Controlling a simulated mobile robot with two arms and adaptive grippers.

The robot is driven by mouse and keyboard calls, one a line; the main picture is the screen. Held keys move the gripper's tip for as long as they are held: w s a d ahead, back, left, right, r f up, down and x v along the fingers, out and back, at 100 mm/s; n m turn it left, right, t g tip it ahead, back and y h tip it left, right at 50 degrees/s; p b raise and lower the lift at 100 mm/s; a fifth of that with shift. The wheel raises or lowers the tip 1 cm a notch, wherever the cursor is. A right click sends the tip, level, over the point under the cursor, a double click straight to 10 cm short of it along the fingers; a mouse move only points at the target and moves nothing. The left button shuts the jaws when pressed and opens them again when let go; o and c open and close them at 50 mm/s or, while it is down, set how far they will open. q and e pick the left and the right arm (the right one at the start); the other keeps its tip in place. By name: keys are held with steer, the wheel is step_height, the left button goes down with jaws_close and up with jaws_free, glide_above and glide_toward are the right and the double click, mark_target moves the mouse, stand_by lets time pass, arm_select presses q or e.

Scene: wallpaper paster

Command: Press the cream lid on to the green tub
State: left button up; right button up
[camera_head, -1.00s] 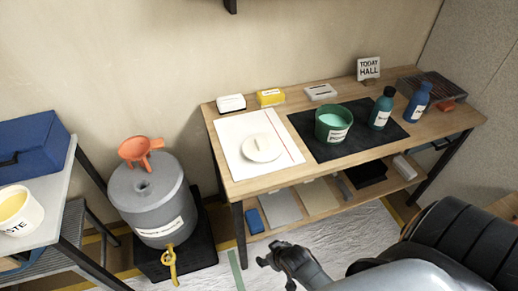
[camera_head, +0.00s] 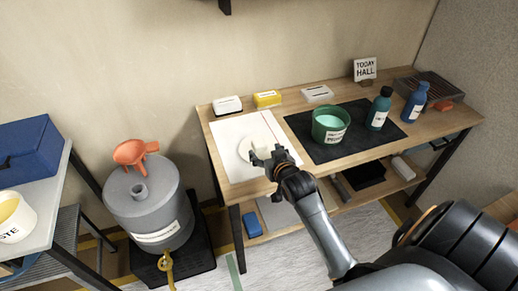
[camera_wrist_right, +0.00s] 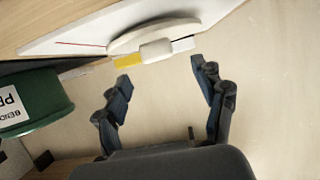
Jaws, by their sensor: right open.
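The cream lid (camera_head: 246,146) lies on the white sheet on the bench, partly hidden by my right gripper in the head view. In the right wrist view the lid (camera_wrist_right: 125,37) shows edge-on with its raised handle (camera_wrist_right: 156,50) towards the fingers. My right gripper (camera_head: 268,156) is open and empty, just in front of the lid; its two fingertips (camera_wrist_right: 160,72) stand apart, short of the handle. The green tub (camera_head: 330,125) stands upright and open on the black mat, right of the lid, with pale green contents. It also shows in the right wrist view (camera_wrist_right: 40,108). My left gripper is out of view.
Teal (camera_head: 379,108) and blue (camera_head: 415,103) bottles stand right of the tub. A white box (camera_head: 228,105), a yellow box (camera_head: 267,99) and a sign (camera_head: 365,69) line the bench's back. A grey drum (camera_head: 146,203) stands left of the bench.

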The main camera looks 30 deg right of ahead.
mark_target(261, 147)
steer(key=shift+x, duration=3)
steer(key=shift+s+f, duration=0.1)
steer(key=shift+c, duration=0.2)
steer(key=shift+d, duration=0.1)
steer(key=c, duration=1.2)
